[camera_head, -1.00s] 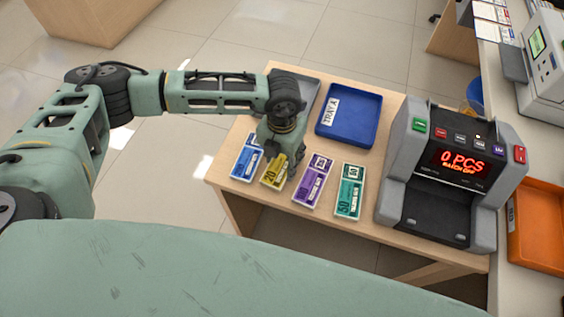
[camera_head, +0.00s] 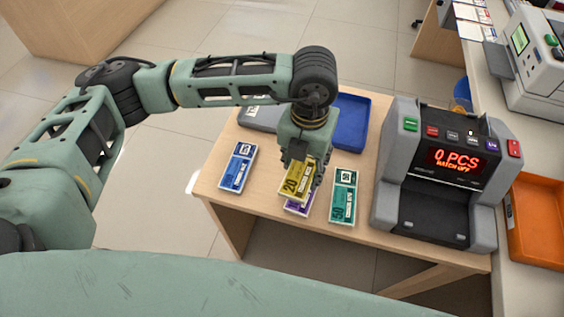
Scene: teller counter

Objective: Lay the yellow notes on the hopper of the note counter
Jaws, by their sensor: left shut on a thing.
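The yellow notes (camera_head: 296,183), a bundle marked 20, are held in my left gripper (camera_head: 305,170), which is shut on them. They are above the purple notes (camera_head: 298,209) and hide most of them. The note counter (camera_head: 446,170) stands at the right of the wooden table, with its red display reading "0 PCS". Its dark hopper area is on top, behind the front panel; the lower front tray (camera_head: 433,218) is empty. My right gripper is not in view.
Blue notes (camera_head: 238,167) lie left of the held bundle and green notes (camera_head: 343,196) lie between it and the counter. A blue tray (camera_head: 352,122) and a grey tray (camera_head: 258,116) are behind my gripper. An orange tray (camera_head: 538,222) is at the right.

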